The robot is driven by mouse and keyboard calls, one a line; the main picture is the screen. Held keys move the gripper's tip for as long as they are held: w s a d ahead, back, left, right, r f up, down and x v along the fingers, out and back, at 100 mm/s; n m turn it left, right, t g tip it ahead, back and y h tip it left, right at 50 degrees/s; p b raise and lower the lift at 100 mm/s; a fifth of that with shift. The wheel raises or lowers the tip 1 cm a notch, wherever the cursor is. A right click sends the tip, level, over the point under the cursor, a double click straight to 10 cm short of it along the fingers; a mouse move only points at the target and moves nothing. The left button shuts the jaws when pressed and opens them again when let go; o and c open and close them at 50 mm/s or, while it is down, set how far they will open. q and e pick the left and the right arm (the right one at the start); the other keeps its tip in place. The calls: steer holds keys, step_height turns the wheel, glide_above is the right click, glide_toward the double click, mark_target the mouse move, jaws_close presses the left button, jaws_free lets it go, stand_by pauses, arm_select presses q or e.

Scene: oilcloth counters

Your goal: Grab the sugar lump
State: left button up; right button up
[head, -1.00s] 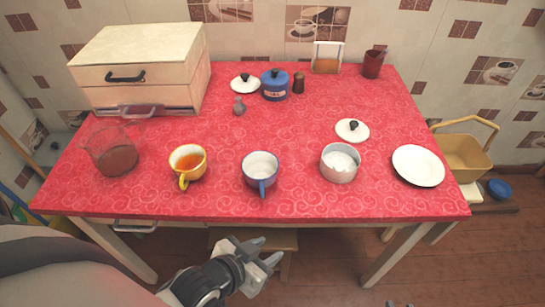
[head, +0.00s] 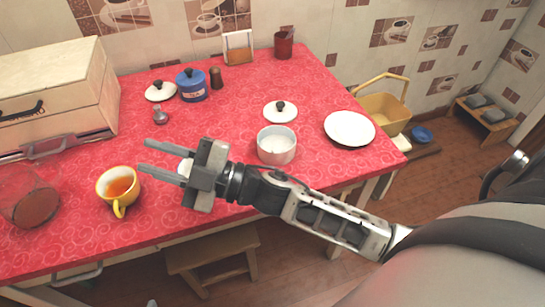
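My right gripper (head: 166,160) reaches in from the right over the front of the table. Its two fingers point left and are apart. A whitish pot (head: 276,146) stands open just right of the gripper, under the wrist's far side. It holds white pieces (head: 277,150) that look like sugar lumps, too small to tell apart. A small grey tip at the bottom edge may be my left gripper (head: 151,303).
A yellow cup of tea (head: 118,188) and a glass jar (head: 28,200) stand left of the gripper. Behind are a white lid (head: 280,112), blue pot (head: 192,86) and small shaker (head: 161,116). A white plate (head: 350,128) lies right. A stool (head: 212,262) stands below.

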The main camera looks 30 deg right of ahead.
steer(key=s+a+r+n+g+y, duration=0.1)
steer(key=a+r+n+g+y, duration=0.2)
steer(key=n+g, duration=0.5)
steer(key=n+g+h+b, duration=0.55)
steer(key=n+h, duration=0.45)
steer(key=h, duration=1)
glide_above(276, 149)
step_height(276, 149, down, 4)
step_height(276, 149, down, 9)
steer(key=shift+w+r, duration=0.15)
steer(key=shift+n, duration=0.3)
steer(key=shift+f, duration=3.1)
arm_select(q)
steer(key=shift+d+f+n+h, duration=0.15)
steer(key=shift+d+f, duration=0.05)
steer(key=shift+f, duration=0.3)
steer(key=shift+d+f+n+h, duration=0.15)
steer(key=shift+f, duration=0.35)
